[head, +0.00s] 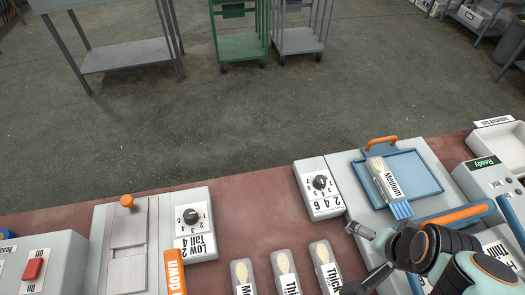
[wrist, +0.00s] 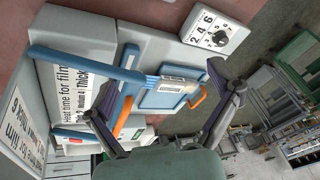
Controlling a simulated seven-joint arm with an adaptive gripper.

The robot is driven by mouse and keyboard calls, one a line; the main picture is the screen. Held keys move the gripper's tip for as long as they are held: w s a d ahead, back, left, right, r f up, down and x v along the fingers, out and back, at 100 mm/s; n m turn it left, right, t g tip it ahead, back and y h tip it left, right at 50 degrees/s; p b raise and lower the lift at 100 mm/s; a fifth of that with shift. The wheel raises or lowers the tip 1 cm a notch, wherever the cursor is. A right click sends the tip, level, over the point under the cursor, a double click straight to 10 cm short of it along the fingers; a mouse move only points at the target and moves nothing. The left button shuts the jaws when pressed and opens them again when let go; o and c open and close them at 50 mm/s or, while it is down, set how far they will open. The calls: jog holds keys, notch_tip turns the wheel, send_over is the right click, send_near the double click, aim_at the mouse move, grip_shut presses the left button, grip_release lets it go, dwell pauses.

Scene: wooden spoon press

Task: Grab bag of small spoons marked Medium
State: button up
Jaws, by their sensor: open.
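A clear bag (head: 384,172) with a white label reading Medium lies on the blue tray (head: 428,183) of a press at the right in the head view. Its lower end lies by blue strips. It also shows in the wrist view (wrist: 172,85), small, between my fingers in the picture but beyond them. My gripper (head: 352,258) is open and empty, below and left of the tray in the head view; its fingers also show in the wrist view (wrist: 162,84). Three spoon bags lie at the lower edge: one marked Thick (head: 326,266), one partly read (head: 287,272), one starting with M (head: 243,275).
A blue bar with an orange end (head: 455,214) crosses in front of the tray. A dial box (head: 319,188) stands left of it, a Ready display box (head: 486,175) right. An orange handle (head: 382,141) rises behind the tray. Bare red-brown table (head: 255,215) lies between the machines.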

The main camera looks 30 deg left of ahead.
jog(key=s+a+f+n+g, duration=0.1)
jog(key=s+a+f+n, duration=0.15)
jog(key=a+f, duration=0.35)
jog(key=s+a+f+n+g, duration=0.1)
jog(key=s+a+f+n, duration=0.2)
jog(key=a, duration=0.4)
jog(key=s+a+f+n, duration=0.1)
jog(key=s+f, duration=0.1)
jog(key=s, duration=0.1)
jog(key=s+f+n+g+h, duration=0.1)
jog(key=s+f+n, duration=0.1)
jog(key=s, duration=0.2)
jog(key=s+a+f+n+g, duration=0.1)
jog(key=s+f, duration=0.2)
jog(key=shift+s+a+n, duration=0.15)
jog(key=shift+a+n, duration=0.2)
jog(key=shift+f, duration=3.25)
jog(key=c, duration=1.1)
